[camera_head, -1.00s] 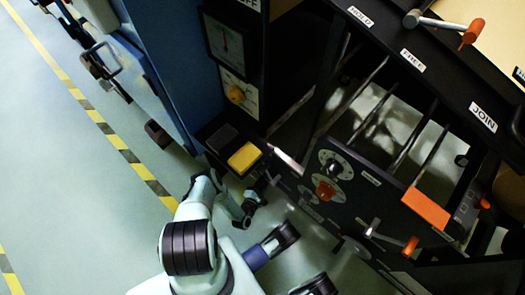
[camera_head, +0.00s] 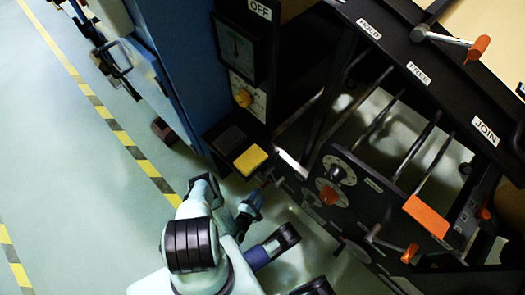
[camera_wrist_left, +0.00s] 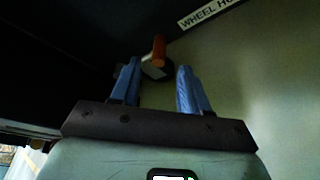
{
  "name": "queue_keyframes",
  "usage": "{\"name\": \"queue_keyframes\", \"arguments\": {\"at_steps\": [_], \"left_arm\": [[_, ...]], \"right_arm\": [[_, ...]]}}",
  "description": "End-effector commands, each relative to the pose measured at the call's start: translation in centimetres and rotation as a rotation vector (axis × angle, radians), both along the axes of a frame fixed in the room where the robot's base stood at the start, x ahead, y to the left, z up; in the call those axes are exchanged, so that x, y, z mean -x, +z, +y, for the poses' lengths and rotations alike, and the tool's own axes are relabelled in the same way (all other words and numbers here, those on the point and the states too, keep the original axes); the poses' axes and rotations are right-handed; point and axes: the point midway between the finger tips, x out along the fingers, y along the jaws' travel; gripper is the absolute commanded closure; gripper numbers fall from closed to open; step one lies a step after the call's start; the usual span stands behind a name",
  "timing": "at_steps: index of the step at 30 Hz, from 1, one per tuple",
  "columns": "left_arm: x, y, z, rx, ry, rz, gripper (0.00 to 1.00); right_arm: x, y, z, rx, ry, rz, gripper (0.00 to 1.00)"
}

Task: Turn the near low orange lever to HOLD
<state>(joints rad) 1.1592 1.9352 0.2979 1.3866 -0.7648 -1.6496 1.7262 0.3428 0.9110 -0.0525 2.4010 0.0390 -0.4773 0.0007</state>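The near low lever (camera_head: 383,241) is a metal bar with an orange grip (camera_head: 410,253), low on the black machine's near face in the head view. My left gripper (camera_head: 264,188) is small in that view, left of the dial panel and apart from this lever. In the left wrist view my left gripper (camera_wrist_left: 156,74) shows two separated blue fingers with nothing clearly between them. My right gripper does not show.
A dial panel (camera_head: 355,190) with a red knob (camera_head: 328,195) faces my left arm. An orange block (camera_head: 426,216) sits above the low lever. Another orange-tipped lever (camera_head: 450,40) is up top. A partly cut "WHEEL HO" label (camera_wrist_left: 210,12) shows. Open floor (camera_head: 70,180) lies left.

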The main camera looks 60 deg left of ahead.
Motion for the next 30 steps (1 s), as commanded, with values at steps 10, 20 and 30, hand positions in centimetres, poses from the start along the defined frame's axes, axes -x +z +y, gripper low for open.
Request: {"name": "queue_keyframes", "arguments": {"at_steps": [10, 20, 30], "left_arm": [[4.4, 1.4, -2.5, -0.002, 0.001, -0.001, 0.55], [4.7, 1.5, -2.7, -0.003, 0.001, -0.002, 0.55], [4.7, 1.5, -2.7, -0.003, 0.001, -0.001, 0.55]], "right_arm": [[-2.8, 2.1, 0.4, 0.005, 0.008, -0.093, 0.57], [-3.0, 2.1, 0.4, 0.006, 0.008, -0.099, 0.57], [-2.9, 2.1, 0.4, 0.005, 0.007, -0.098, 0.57]]}}
